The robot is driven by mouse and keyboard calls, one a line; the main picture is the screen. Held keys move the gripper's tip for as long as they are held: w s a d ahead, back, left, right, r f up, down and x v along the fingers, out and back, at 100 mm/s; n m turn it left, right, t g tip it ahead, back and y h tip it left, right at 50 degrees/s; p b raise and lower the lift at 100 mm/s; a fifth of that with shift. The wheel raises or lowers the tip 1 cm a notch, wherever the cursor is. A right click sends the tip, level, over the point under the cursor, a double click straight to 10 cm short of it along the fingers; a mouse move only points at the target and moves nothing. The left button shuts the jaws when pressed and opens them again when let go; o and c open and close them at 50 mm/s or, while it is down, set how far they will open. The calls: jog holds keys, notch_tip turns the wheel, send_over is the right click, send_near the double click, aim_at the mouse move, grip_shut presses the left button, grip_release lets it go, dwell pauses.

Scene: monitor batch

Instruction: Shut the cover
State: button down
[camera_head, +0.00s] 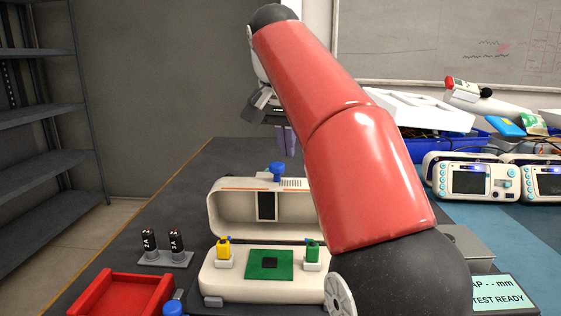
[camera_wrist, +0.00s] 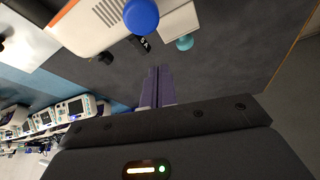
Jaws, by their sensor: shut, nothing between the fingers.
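The cream cover (camera_head: 228,212) stands open, upright behind the cream base (camera_head: 216,285) of the device in the head view. A blue knob (camera_head: 277,169) sits at its top edge. The base holds a green circuit board (camera_head: 257,266) with a yellow part (camera_head: 223,249) on its left and a green part (camera_head: 312,251) on its right. My gripper (camera_head: 287,152) is shut and empty, fingers down, above the cover and seemingly behind it. In the wrist view the shut purple fingers (camera_wrist: 160,72) are apart from the cover (camera_wrist: 85,28) and its blue knob (camera_wrist: 141,16). My arm hides the device's right end.
A red tray (camera_head: 120,296) and a stand with two batteries (camera_head: 165,257) lie left of the device. Monitors (camera_head: 470,179) and a blue bin (camera_head: 440,138) stand at the right. A small display (camera_head: 495,293) is at front right. The dark table behind the cover's left looks clear.

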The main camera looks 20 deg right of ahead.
jog(key=shift+s+a+f, duration=0.1)
jog(key=shift+s+a, duration=0.45)
jog(key=shift+s, duration=0.3)
jog(key=shift+s+a, duration=0.55)
jog(key=shift+s, duration=0.3)
jog(key=shift+s+b, duration=0.1)
jog(key=shift+b, duration=0.35)
